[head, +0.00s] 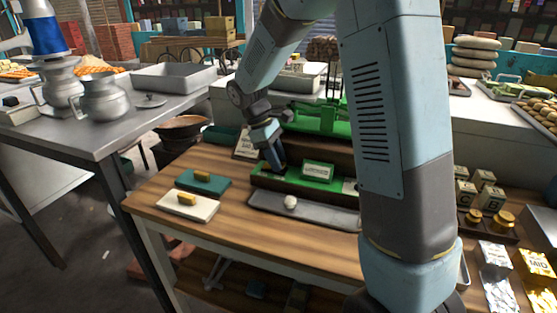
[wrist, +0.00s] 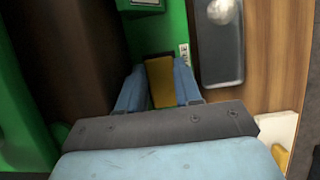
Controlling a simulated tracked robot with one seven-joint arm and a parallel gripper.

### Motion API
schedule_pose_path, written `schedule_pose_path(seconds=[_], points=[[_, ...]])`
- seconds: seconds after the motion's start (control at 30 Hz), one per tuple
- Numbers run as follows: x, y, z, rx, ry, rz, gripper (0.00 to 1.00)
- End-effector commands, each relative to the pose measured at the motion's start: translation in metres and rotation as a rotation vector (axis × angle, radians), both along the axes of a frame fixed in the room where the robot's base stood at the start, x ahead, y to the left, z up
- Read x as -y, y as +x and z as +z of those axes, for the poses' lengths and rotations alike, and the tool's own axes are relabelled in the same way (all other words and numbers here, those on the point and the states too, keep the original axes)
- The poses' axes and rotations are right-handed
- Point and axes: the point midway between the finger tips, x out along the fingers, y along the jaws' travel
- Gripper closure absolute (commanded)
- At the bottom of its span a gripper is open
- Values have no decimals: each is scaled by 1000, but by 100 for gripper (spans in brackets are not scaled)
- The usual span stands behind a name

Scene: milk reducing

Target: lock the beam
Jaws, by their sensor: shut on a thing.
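The green balance scale (head: 338,190) stands on the wooden table, with its upper green parts (head: 318,121) partly behind my arm. A white lettered label (head: 318,170) sits on its base; the lettering is too small to read surely. My gripper (head: 275,166) reaches down at the left end of the base. In the wrist view, my gripper (wrist: 158,88) is shut on a brass-yellow lever (wrist: 160,82) lying between its blue fingers, over the green base (wrist: 175,22). The lever is hidden in the head view. The beam's exact position cannot be told.
A dark tray (head: 262,201) with a white round piece (head: 290,202) lies in front of the base. Weights and packets stand at the right.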

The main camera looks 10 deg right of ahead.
Motion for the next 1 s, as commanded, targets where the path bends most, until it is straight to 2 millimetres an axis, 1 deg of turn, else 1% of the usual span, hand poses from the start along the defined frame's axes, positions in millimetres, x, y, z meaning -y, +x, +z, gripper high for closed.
schedule_pose_path(seconds=[0.4,0.43,0.5,0.53,0.83,0.93,1.0], points=[[-2,2,1,-11,-25,1,96],[-2,2,1,-11,-25,1,63],[-2,2,1,-11,-26,1,56],[-2,2,1,-12,-25,0,55],[-2,2,3,-13,-25,0,55],[-5,4,11,-13,-25,0,55],[-9,7,20,-12,-25,0,55]])
